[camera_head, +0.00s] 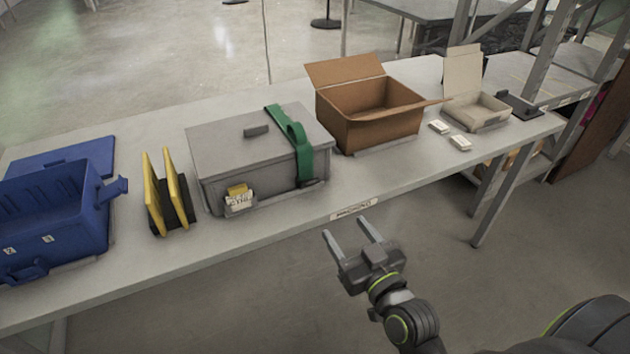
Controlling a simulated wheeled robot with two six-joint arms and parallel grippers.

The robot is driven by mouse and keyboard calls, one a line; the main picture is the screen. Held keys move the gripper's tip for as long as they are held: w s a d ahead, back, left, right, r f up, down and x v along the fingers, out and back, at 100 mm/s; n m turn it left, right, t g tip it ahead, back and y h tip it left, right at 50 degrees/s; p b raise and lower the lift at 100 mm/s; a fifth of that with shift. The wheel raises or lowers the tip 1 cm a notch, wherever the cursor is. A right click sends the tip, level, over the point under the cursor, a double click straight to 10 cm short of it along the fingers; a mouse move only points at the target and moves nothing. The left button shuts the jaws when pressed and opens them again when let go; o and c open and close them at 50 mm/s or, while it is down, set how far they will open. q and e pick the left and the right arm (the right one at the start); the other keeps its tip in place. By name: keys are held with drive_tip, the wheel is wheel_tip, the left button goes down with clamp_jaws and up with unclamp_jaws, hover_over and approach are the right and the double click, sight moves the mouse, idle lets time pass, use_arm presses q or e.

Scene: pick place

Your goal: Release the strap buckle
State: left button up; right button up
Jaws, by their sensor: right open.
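A grey lidded box (218,156) stands on the table, left of the middle. A green strap (300,140) runs over the right part of its lid and down its front. A dark piece, perhaps the strap buckle (308,184), shows at the strap's lower front end; its details are too small to tell. My right gripper (350,228) is open and empty, in front of the table's front edge, to the right of the grey box and apart from it. My left gripper is not in view.
A blue crate (90,207) and yellow-edged upright panels (153,195) stand left of the grey box. An open cardboard box (372,128) stands to its right. Farther right are a shallow open box (478,112) and small white blocks (460,143). The table's front strip (270,228) is clear.

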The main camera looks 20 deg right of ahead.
sight(310, 185)
drive_tip(key=w, duration=0.5)
drive_tip(key=w+p, duration=0.1)
drive_tip(key=w, duration=0.4)
drive_tip(key=w+p, duration=0.1)
drive_tip(key=w, duration=0.4)
drive_tip(key=shift+a, duration=0.25)
